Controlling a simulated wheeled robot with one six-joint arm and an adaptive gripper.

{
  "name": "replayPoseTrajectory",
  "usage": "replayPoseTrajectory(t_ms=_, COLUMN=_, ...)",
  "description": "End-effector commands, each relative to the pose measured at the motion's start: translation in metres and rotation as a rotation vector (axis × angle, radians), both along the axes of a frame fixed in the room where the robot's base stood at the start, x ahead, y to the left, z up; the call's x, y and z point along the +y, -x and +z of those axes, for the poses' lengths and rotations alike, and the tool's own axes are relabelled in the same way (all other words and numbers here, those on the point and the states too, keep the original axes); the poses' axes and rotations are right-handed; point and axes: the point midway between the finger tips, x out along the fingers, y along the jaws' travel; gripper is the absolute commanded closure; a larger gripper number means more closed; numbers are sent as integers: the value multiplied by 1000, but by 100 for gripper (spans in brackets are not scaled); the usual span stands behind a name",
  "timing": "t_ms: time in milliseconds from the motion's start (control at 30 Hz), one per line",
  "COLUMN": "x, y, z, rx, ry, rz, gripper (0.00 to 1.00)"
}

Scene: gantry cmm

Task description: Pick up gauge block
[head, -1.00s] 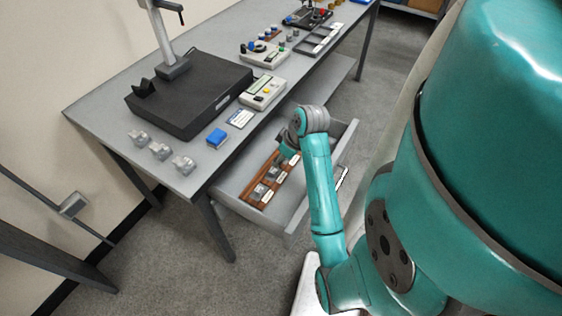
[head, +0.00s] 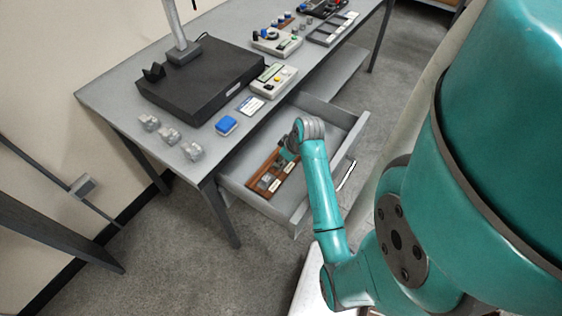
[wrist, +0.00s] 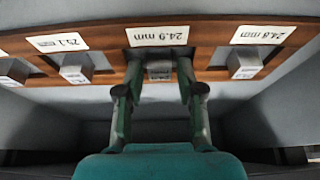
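A brown wooden rack (head: 252,184) lies in the open drawer and holds small grey gauge blocks in slots. In the wrist view, the rack (wrist: 210,52) carries upside-down labels reading 25.1 mm, 24.9 mm and 24.8 mm. The gauge block at the 24.9 mm label (wrist: 160,71) sits in its slot between the fingertips of my gripper (wrist: 160,68). The fingers stand on either side of this block and look open, with narrow gaps. The 25.1 mm block (wrist: 76,70) is left of it and the 24.8 mm block (wrist: 245,66) right. In the head view, my arm hides the fingertips.
The grey drawer (head: 326,118) surrounds the rack, its walls close to my arm. Another block (wrist: 14,73) sits at far left.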

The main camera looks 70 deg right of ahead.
Motion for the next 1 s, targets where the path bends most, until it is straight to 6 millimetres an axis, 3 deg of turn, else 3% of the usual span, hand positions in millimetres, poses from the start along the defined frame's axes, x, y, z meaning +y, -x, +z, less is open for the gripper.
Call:
replayPoseTrajectory(t_ms=300, x=-1, y=-2, z=-4, rx=-1, ry=1, rz=0, gripper=65)
replayPoseTrajectory(t_ms=433, x=-1, y=-2, z=-4, rx=-1, ry=1, rz=0, gripper=98)
replayPoseTrajectory(t_ms=467, x=-1, y=-2, z=-4, rx=-1, ry=1, rz=0, gripper=100)
replayPoseTrajectory(t_ms=800, x=-1, y=-2, z=0, rx=-2, ry=2, rz=-1, gripper=100)
replayPoseTrajectory(t_ms=1000, x=-2, y=-2, z=26, rx=-4, ry=6, rz=-1, gripper=100)
